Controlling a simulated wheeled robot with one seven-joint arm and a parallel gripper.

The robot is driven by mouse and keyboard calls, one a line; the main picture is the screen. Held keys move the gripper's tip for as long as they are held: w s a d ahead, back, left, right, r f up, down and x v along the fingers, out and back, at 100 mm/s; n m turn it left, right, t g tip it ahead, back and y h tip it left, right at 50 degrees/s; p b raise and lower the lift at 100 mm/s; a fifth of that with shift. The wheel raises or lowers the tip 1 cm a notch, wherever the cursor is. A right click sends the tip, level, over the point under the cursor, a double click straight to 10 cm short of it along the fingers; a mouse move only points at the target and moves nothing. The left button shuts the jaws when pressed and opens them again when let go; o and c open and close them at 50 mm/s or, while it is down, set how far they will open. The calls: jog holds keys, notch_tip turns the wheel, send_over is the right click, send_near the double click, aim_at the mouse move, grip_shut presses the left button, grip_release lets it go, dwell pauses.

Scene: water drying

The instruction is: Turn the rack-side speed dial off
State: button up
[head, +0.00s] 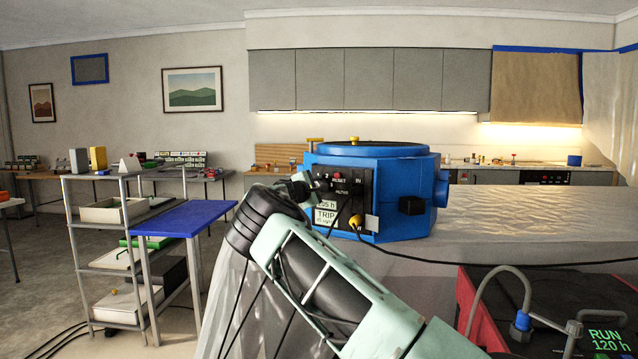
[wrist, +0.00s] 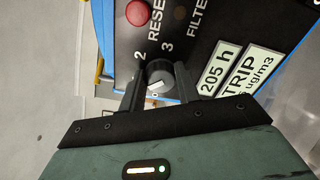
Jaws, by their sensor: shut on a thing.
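The blue machine (head: 400,180) stands on the long counter, with a black control panel (head: 358,185) on its near left side. In the wrist view, the round dark speed dial (wrist: 158,80) sits on that panel (wrist: 210,35) with the numbers 2 and 3 beside it. A pale mark shows on its face, but its exact setting is hard to read. My gripper (wrist: 157,90) has one finger on each side of the dial and is shut on it. In the head view, my gripper (head: 302,187) is at the panel's left edge and hides the dial.
A red RESET button (wrist: 138,12) is close to the dial. Labels reading 205 h and TRIP (head: 325,215) and a yellow plug (head: 356,222) with a black cable are on the panel. A grey shelf rack (head: 70,225) and blue-topped table (head: 185,218) stand left.

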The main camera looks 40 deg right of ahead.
jog(key=n+p, duration=0.4)
jog(key=n, duration=0.1)
jog(key=shift+w+a+r+n, duration=0.1)
jog(key=shift+r+n, duration=0.05)
jog(key=shift+n, duration=0.15)
jog(key=shift+n+p, duration=1.55)
jog(key=shift+n, duration=0.55)
jog(key=shift+f, duration=0.2)
jog(key=o, duration=1)
jog(key=shift+c, duration=0.2)
jog(key=shift+r, duration=0.1)
jog(key=b+v, duration=0.3)
jog(key=v, duration=1.4)
jog(key=shift+a+b, duration=0.2)
jog(key=shift+b, duration=0.2)
